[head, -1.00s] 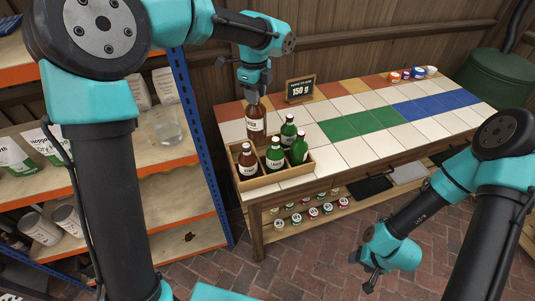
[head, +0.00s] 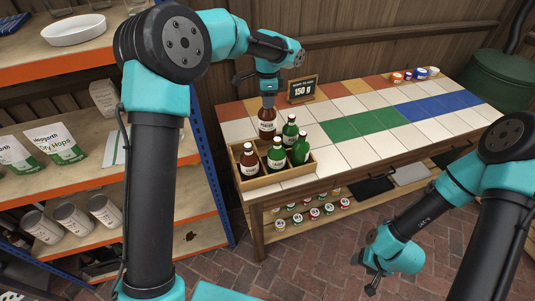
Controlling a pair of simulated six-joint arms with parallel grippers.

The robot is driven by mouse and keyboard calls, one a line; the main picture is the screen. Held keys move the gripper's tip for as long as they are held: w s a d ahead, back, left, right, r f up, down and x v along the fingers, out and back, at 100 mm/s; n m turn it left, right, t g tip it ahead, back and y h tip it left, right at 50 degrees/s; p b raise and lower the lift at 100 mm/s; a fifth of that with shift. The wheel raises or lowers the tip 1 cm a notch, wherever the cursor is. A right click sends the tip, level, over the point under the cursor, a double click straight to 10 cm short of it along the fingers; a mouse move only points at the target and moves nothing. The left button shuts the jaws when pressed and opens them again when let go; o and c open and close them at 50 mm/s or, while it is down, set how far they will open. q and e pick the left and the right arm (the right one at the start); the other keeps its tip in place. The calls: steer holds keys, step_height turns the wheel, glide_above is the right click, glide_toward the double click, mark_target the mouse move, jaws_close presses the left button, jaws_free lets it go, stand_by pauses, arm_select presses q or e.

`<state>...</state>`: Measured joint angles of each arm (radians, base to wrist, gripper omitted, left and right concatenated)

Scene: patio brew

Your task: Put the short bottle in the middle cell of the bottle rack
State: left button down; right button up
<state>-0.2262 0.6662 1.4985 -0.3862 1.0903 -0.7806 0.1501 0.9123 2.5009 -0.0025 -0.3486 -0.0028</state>
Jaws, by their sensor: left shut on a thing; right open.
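My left gripper (head: 268,101) is shut on the neck of a brown bottle with a pale label (head: 267,126). This bottle is at the back side of the wooden bottle rack (head: 262,182). I cannot tell whether its base is inside a cell or behind the rack. Another brown bottle (head: 249,161) stands in the rack's left part. A green bottle (head: 276,157) and a second green bottle (head: 300,149) stand to its right. A further green bottle (head: 290,131) is behind them. Dividers are mostly hidden by bottles. My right gripper (head: 372,279) is open and empty, low in front of the table.
The tiled table (head: 350,152) is clear right of the rack. A sign reading 150 g (head: 301,90) stands behind it. Several small tubs (head: 409,75) are at the far back. Several jars (head: 313,213) sit on the shelf below. A storage shelf (head: 208,160) stands at the left.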

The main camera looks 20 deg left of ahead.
mark_target(268, 110)
arm_select(q)
steer(key=shift+f, duration=0.1)
steer(key=shift+f, duration=2.4)
steer(key=shift+f, duration=2.6)
steer(key=c, duration=0.8)
jaws_free()
step_height(268, 110, up, 12)
steer(key=shift+r, duration=0.1)
